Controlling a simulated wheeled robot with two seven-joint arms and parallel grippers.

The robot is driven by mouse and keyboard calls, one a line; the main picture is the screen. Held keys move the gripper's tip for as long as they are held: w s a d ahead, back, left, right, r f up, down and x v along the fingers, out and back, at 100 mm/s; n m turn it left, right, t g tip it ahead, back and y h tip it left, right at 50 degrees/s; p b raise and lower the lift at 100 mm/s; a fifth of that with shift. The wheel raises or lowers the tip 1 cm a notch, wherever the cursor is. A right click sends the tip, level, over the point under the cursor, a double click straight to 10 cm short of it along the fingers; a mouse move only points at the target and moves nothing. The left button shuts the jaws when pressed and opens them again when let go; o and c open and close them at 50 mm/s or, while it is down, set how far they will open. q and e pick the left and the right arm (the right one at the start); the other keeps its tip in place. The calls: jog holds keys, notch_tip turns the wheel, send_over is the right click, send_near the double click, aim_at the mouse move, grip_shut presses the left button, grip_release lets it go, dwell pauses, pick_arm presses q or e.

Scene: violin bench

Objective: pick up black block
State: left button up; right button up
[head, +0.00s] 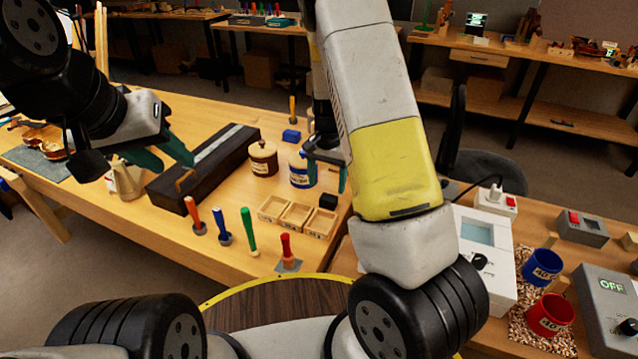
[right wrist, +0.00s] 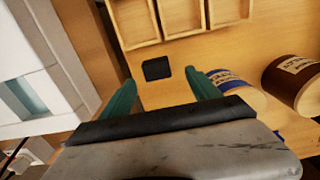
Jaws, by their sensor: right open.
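The right arm hides part of the bench. My left gripper (head: 158,165) is over the left part of the bench, its green fingers apart, with nothing seen between them.
A blue-labelled jar (head: 299,172) and a brown jar (head: 263,160) stand behind. Upright tools with coloured handles stand near the front edge. A white device (head: 484,250) is at right.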

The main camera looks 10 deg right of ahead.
aim_at(328, 197)
jog(key=f, duration=0.6)
jog(key=shift+s+d+f, duration=0.15)
jog(key=shift+d+f, duration=0.05)
jog(key=shift+d, duration=0.1)
jog(key=shift+c, duration=0.2)
jog(key=c, duration=1.4)
